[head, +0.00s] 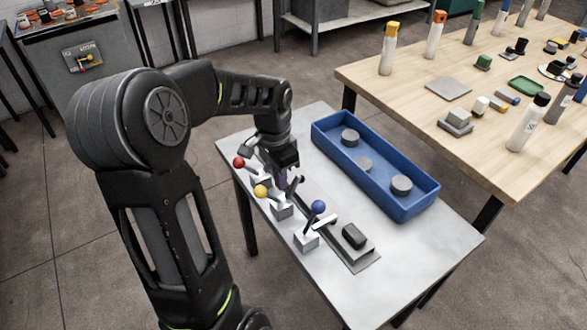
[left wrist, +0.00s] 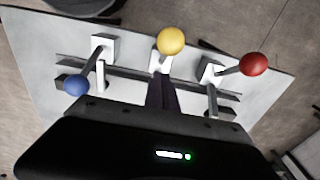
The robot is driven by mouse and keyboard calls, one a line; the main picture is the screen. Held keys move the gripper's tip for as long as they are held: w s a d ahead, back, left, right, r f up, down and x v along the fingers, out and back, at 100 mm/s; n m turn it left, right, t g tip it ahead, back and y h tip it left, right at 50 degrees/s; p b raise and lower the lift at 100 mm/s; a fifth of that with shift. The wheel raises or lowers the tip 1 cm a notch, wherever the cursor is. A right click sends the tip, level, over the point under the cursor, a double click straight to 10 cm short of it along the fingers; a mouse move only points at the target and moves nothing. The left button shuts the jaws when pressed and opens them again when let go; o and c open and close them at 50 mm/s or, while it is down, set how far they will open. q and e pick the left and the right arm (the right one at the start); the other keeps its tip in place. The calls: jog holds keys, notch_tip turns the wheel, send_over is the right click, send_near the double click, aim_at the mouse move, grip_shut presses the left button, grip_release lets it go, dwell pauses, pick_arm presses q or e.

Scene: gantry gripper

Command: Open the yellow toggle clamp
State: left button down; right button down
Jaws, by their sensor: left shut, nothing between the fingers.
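The yellow toggle clamp has a yellow ball knob (head: 260,191) and a pale block base (head: 281,211) on the grey table. Its knob leans out toward the table's near left edge. In the left wrist view the knob (left wrist: 171,41) stands ahead of my fingers, with part of the base (left wrist: 160,62) beneath it. My left gripper (head: 282,180) is shut and empty, pointing down beside this clamp on the rail side. Its fingers also show in the left wrist view (left wrist: 162,92); whether they touch the clamp I cannot tell. My right gripper is out of view.
A red-knobbed clamp (head: 239,162) and a blue-knobbed clamp (head: 318,207) flank the yellow one closely. A dark block (head: 354,236) sits on the rail plate. A blue bin (head: 428,203) holding grey discs stands behind. The table's front right corner is clear.

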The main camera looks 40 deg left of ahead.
pick_arm(q)
jog(key=shift+w+d+r+p, duration=0.1)
jog(key=shift+w+r+p, duration=0.15)
jog(key=shift+r, duration=0.15)
jog(key=shift+w+r+p, duration=0.15)
jog(key=shift+r+p, duration=0.05)
jog(key=shift+r, duration=0.2)
notch_tip(320, 180, up, 7)
jog(key=p, duration=0.5)
jog(key=shift+s, duration=0.2)
